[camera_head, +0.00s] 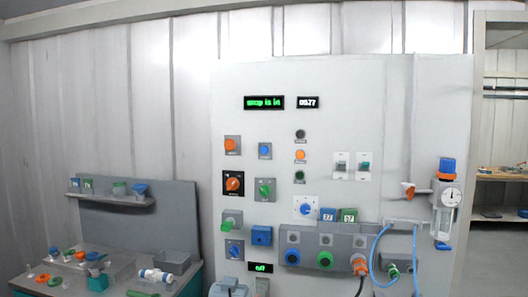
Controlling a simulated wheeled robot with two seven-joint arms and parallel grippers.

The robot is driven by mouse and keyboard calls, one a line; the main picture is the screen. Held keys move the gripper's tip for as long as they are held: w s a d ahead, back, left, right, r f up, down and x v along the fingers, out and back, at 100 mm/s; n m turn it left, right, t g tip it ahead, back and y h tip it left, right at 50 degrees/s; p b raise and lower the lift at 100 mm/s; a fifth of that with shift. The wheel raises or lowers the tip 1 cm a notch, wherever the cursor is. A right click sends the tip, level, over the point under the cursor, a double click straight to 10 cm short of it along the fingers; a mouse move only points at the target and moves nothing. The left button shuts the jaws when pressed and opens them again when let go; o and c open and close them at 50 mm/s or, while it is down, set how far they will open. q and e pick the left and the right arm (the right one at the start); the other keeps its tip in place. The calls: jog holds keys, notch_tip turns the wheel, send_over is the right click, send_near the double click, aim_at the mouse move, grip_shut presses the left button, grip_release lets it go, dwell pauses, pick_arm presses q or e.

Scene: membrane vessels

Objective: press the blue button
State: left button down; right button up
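A blue button (264,151) sits on a small grey plate on the upper left part of the pale upright panel (380,90). It faces out and nothing covers it. I cannot tell from this view whether it is pressed in. Neither of my grippers shows in the head view.
An orange control (231,145) is left of the button; an orange rotary switch (233,184) and a green knob (264,189) are below. A blue-knobbed dial (305,209) and connectors with hoses sit lower right. A bench (110,270) with small parts stands left.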

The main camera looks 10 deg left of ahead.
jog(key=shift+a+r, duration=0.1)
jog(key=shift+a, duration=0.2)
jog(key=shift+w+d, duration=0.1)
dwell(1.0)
